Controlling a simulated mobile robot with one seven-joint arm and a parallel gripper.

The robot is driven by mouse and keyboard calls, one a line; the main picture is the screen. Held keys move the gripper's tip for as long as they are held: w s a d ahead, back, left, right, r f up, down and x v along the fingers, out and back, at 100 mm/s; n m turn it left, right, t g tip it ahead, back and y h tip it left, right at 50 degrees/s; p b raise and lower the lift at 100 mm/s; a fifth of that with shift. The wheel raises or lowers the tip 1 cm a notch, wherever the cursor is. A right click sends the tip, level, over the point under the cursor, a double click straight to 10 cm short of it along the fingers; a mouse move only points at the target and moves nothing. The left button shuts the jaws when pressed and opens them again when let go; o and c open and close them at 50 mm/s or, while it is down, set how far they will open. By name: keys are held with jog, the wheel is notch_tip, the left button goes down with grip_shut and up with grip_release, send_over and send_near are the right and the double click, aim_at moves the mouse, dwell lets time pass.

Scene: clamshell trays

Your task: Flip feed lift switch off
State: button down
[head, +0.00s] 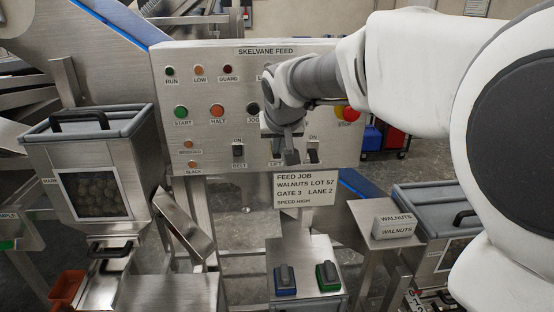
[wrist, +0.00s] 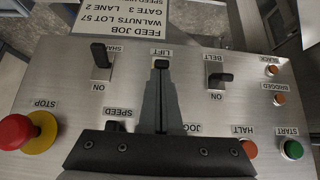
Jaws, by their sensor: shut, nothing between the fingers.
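The feed panel (head: 210,75) is a steel board headed SKELVANE FEED. My gripper (head: 290,157) is in front of its lower right part, fingers shut and empty. In the wrist view, which shows the panel upside down, the closed fingertips (wrist: 160,85) lie over the lift switch (wrist: 161,64). Only a black bit of that switch shows, close to the LIFT label; the fingers hide the rest, including any ON mark. I cannot tell whether the fingertips touch it, nor its setting for sure. In the head view my gripper hides this switch.
The belt switch (wrist: 220,78) and shake switch (wrist: 101,55) flank the lift switch closely. A red stop button (wrist: 17,134) and a speed knob (wrist: 116,126) are on the same panel. A job card (head: 304,189) hangs below. A hopper (head: 95,165) stands left.

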jog(key=shift+s+f+t+b, duration=0.35)
jog(key=shift+f+t+b, duration=0.6)
jog(key=shift+b, duration=1.65)
jog(key=shift+r+b, duration=0.1)
jog(key=shift+b, duration=0.55)
jog(key=shift+r+p, duration=0.2)
jog(key=shift+p, duration=0.1)
jog(key=shift+r, duration=0.1)
jog(key=shift+r+p, duration=0.5)
jog(key=shift+r, duration=0.15)
jog(key=shift+s+r, duration=0.1)
jog(key=shift+s, duration=0.15)
